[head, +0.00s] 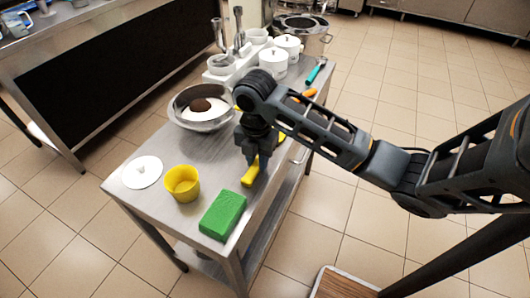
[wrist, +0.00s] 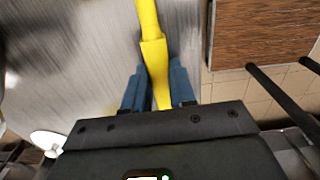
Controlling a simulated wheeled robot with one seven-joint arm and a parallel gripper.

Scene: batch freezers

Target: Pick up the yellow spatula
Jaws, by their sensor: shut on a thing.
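The yellow spatula (head: 250,173) is at the right part of the metal table, and its yellow handle shows below my gripper in the head view. In the wrist view the yellow spatula (wrist: 153,55) runs from the top edge down between the blue fingers. My gripper (head: 251,157) points down over the table, and in the wrist view my gripper (wrist: 157,88) is shut on the handle. My arm hides part of the spatula in the head view. I cannot tell whether it touches the table.
A green block (head: 222,215), a yellow cup (head: 182,184) and a white lid (head: 142,172) lie at the near end of the metal table (head: 165,225). A metal bowl (head: 188,122) stands behind. White lidded pots (head: 272,63) and a teal-handled tool (head: 316,70) are farther back.

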